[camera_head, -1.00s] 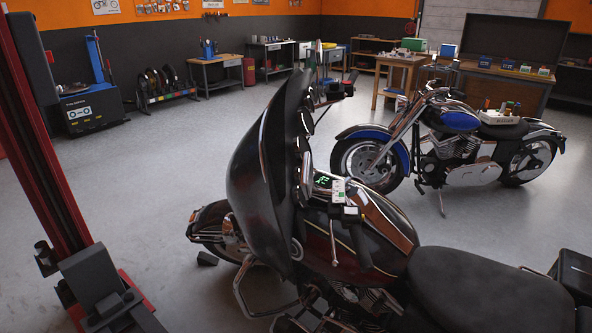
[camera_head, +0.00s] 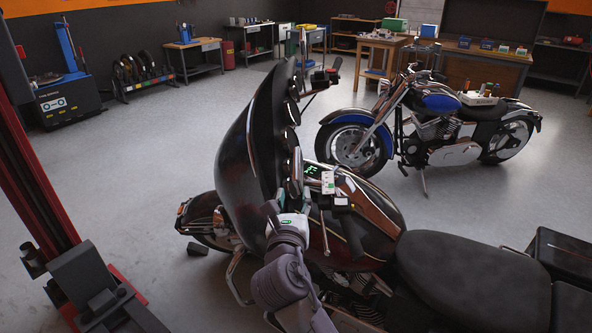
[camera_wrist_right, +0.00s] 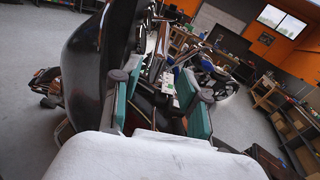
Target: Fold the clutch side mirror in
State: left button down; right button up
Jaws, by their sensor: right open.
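The near black motorcycle (camera_head: 243,150) faces left, with a tall dark fairing. Its near handlebar carries a small white and green control block (camera_head: 328,182) and a black grip (camera_head: 353,238). I cannot surely make out the clutch side mirror; my gripper and the fairing edge cover part of that area. A mirror-like dark piece (camera_head: 335,65) stands on the far handlebar. My right gripper (camera_head: 287,203) is beside the fairing's inner edge, left of the near handlebar. In the wrist view its teal-padded fingers (camera_wrist_right: 158,100) are open, with bike parts showing beyond the gap. My left gripper is out of view.
A red lift post (camera_head: 50,190) stands at the left. A blue motorcycle (camera_head: 430,125) is parked behind, at the right. The near bike's seat (camera_head: 470,275) fills the lower right. Workbenches (camera_head: 195,60) line the back. The floor between is mostly clear.

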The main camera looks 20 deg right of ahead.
aim_at(297, 172)
jog(key=p+x, duration=0.1)
jog(key=x, duration=0.9)
jog(key=shift+w, duration=0.1)
grip_shut()
